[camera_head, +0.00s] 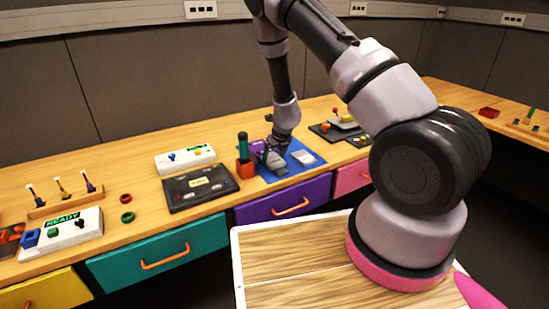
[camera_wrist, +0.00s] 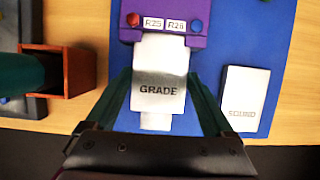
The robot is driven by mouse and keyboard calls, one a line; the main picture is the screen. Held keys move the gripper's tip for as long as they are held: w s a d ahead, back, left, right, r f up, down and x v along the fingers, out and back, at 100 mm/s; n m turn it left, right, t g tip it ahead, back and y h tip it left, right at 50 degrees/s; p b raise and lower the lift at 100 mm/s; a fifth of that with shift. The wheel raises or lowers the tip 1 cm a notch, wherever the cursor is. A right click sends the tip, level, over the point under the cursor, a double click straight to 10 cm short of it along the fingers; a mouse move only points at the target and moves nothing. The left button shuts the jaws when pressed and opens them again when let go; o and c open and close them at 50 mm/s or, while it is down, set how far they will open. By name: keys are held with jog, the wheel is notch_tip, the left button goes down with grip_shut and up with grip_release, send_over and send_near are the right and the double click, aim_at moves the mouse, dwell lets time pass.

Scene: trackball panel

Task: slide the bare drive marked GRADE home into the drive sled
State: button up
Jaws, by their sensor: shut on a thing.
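The bare drive marked GRADE (camera_wrist: 158,72) is a pale block lying between the two green fingers of my gripper (camera_wrist: 160,82) in the wrist view. My gripper is shut on its sides. The purple drive sled (camera_wrist: 185,20) is straight ahead of it, with labels R25 and R26, a red button and a blue button. The drive's far end meets the sled's near edge and lines up with its middle. I cannot tell how deep it sits. In the head view my gripper (camera_head: 272,160) is low over the blue mat and hides the drive.
A white drive marked SOUND (camera_wrist: 243,98) lies on the blue mat (camera_wrist: 215,60), right of my gripper. An orange holder (camera_wrist: 80,68) with a green cylinder stands close on the left. A dark panel (camera_head: 200,186) lies farther left.

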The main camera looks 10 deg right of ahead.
jog(key=shift+w+a, duration=0.3)
jog(key=shift+w, duration=0.6)
dwell(0.6)
jog(key=o, duration=0.9)
jog(key=shift+r, duration=3.5)
jog(key=shift+r, duration=0.1)
